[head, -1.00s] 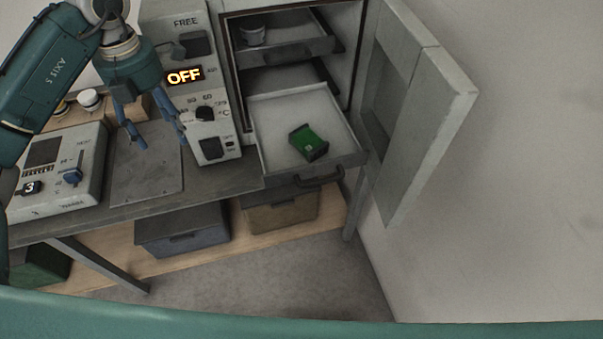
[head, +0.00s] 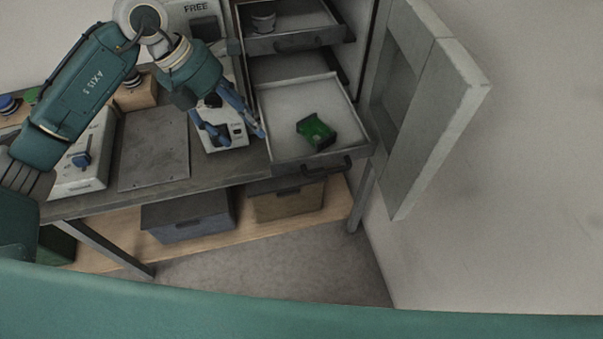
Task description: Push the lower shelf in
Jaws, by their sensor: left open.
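The lower shelf (head: 290,107) is a grey tray pulled out of the open cabinet at the top middle of the head view. A green box-like item (head: 316,132) lies on it. The shelf's front has a dark handle (head: 313,169). My left gripper (head: 234,138) has blue fingers, is open and empty, and is just left of the shelf, in front of the cabinet's control panel. One fingertip appears close to the shelf's left edge; I cannot tell whether it touches. My right gripper is not in view.
The upper shelf (head: 298,40) is also partly out and holds a small cup (head: 263,22). The cabinet door (head: 430,110) stands open at the right. A flat plate (head: 153,150) lies on the workbench, with bins (head: 187,215) below it.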

